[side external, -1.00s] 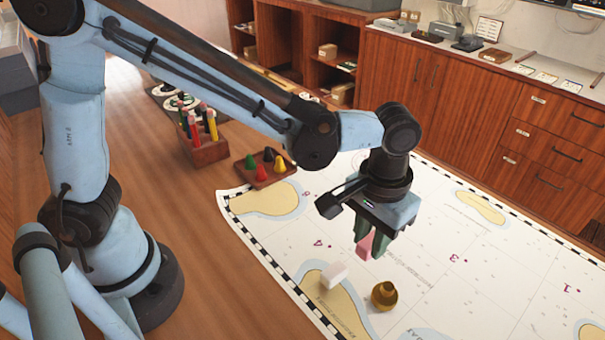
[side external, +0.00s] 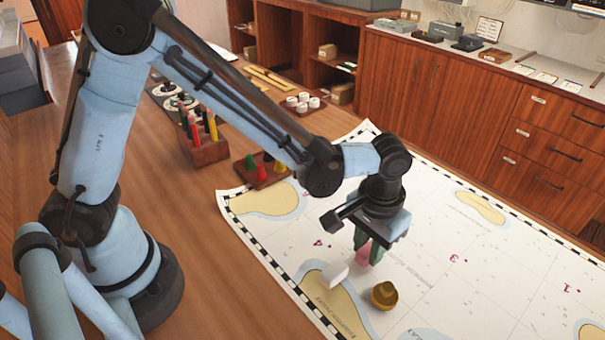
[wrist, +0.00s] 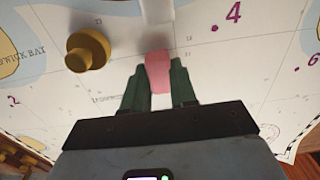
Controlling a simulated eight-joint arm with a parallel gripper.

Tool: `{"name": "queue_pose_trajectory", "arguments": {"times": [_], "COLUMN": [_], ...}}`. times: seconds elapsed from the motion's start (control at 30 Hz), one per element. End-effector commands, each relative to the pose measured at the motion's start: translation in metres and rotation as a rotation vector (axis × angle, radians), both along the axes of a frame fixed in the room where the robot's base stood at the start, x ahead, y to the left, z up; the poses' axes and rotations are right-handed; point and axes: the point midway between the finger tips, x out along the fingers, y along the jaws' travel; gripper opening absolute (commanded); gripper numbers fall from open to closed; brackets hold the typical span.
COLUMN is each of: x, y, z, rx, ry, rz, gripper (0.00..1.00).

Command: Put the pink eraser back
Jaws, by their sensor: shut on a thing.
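The pink eraser (side external: 362,256) is held between the green fingers of my gripper (side external: 368,250), low over the chart in the side view. In the wrist view the eraser (wrist: 158,72) sticks out past the fingertips of my gripper (wrist: 160,85), which is shut on it. A white block (side external: 333,275) lies on the chart just left of the eraser.
A brass knob-like weight (side external: 384,295) stands on the chart (side external: 430,270), close to the gripper; it also shows in the wrist view (wrist: 87,50). A pencil holder (side external: 205,148), a tray of coloured cones (side external: 262,174) and a tray of white pieces (side external: 302,103) stand farther back. The chart's right side is clear.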

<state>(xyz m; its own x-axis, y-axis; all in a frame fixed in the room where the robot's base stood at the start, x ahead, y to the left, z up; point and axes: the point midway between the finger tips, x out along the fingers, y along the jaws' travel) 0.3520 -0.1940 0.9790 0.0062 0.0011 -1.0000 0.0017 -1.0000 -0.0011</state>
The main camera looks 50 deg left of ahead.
Motion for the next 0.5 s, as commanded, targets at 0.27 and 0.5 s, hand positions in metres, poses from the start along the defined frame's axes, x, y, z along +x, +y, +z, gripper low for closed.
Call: {"name": "queue_pose_trajectory", "arguments": {"times": [0.27, 0.5], "x": [0.0000, 0.0000], "y": [-0.0001, 0.0000], "z": [-0.0015, -0.0009], "rx": [0.000, 0.000], "ry": [0.000, 0.000], "rz": [0.000, 0.000], "gripper": [0.52, 0.52]}}
